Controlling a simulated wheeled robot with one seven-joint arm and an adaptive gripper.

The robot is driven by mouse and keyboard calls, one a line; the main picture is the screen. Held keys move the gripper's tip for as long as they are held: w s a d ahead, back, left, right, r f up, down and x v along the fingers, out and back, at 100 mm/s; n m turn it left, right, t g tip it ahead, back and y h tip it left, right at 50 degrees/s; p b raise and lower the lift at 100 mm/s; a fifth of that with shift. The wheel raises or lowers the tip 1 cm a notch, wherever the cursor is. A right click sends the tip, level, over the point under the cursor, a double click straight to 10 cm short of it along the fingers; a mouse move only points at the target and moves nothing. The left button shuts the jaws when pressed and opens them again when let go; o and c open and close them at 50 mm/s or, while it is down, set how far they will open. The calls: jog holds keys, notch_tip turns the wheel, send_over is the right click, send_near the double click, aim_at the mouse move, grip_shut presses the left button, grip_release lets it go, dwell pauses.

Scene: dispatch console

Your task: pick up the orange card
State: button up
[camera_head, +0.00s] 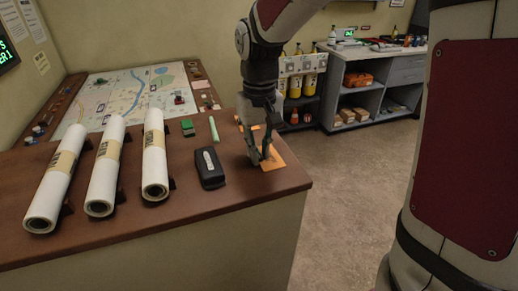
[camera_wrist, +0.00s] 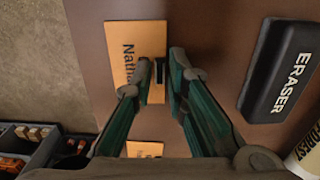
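An orange card (camera_head: 280,163) lies flat near the right front corner of the brown console top. In the wrist view the card (camera_wrist: 128,38) shows dark lettering, partly covered by a fingertip. A second orange piece (camera_wrist: 146,149) shows behind the fingers in the wrist view, mostly cut off by my gripper's body. My gripper (camera_head: 261,157) points down over the left part of the card. In the wrist view its fingertips (camera_wrist: 161,72) are apart, close to the card's right edge. I cannot tell whether they touch the card or the surface.
A black eraser (camera_head: 211,168) lies left of my gripper. A green block (camera_head: 187,128) and a pale green stick (camera_head: 213,129) lie behind it. Several rolled white papers (camera_head: 104,170) fill the left side. A map (camera_head: 125,95) lies further back. The console's right edge is close to the card.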

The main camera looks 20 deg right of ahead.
grip_shut()
jog(key=shift+r, duration=0.8)
jog(key=shift+s+r+b, duration=0.25)
jog(key=shift+r+b, duration=0.2)
jog(key=shift+r, duration=0.6)
jog(key=s+r, duration=0.1)
jog(key=s, duration=1.4)
jog(key=shift+s+d+r, duration=0.15)
jog(key=shift+s+d, duration=0.1)
jog(key=shift+d, duration=0.15)
